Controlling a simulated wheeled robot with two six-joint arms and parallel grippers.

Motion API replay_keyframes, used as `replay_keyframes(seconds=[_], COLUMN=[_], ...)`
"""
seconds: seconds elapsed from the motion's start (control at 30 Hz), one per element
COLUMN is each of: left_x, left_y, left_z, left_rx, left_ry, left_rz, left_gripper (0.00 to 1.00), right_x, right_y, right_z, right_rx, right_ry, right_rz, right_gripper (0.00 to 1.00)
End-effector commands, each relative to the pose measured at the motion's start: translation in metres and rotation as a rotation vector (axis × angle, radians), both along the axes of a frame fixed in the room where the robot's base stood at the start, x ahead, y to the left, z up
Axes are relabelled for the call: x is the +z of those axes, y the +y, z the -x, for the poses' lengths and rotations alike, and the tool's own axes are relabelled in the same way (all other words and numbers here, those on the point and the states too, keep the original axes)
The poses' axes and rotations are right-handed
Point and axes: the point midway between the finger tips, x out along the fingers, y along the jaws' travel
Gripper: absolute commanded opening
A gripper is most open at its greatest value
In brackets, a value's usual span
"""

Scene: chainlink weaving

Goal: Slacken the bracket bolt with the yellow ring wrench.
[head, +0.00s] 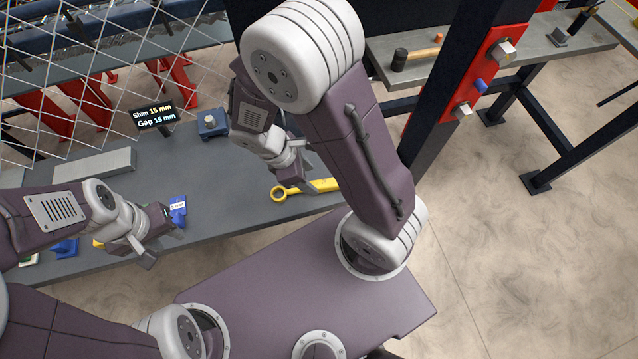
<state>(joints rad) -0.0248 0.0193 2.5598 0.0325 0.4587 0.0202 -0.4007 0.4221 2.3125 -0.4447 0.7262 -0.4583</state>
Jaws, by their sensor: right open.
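The yellow ring wrench (280,194) lies on the grey bench, its ring end to the left and its handle running right. My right gripper (308,180) is open just above the wrench and hides part of it; I cannot tell whether it touches. A red bracket (489,72) on the dark post at the right carries a large upper bolt (503,52) and a lower bolt (462,111). A blue peg (481,87) sits between them. My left gripper (162,248) is over the bench's front edge at the left, its fingers apart, with nothing visible between them.
A blue block with a bolt (211,124), a display (156,115) reading shim 15 mm and gap 15 mm, a grey bar (95,171) and a blue part (178,210) are on the bench. Chainlink mesh stands behind.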

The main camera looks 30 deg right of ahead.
Motion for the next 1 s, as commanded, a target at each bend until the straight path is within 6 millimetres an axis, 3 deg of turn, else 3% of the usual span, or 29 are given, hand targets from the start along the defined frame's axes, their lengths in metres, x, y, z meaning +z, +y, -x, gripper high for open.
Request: replay_keyframes(seconds=[0.23,0.5,0.53,0.7,0.73,1.0], left_x=[-0.007,-0.007,-0.007,-0.007,-0.007,-0.006], left_y=[0.0,0.0,0.0,0.0,0.0,0.0], left_z=[0.0,0.0,0.0,0.0,0.0,0.0], left_rx=[0.0,0.0,0.0,0.0,0.0,0.0], left_ry=[0.0,0.0,0.0,0.0,0.0,0.0], left_rz=[0.0,0.0,0.0,0.0,0.0,0.0], left_gripper=[0.36,0.36,0.36,0.36,0.36,0.36], right_x=[-0.039,-0.044,-0.044,-0.044,-0.044,-0.043], right_y=[-0.02,-0.022,-0.022,-0.022,-0.022,-0.022], right_z=[0.006,0.006,0.006,0.006,0.006,0.006], right_rx=[-0.002,0.0,0.0,0.0,0.0,-0.001], right_ry=[0.004,0.001,0.001,0.001,0.001,0.001], right_rz=[0.002,0.0,0.0,0.0,0.0,0.0], right_gripper=[0.55,0.55,0.52,0.04,0.0,0.0])
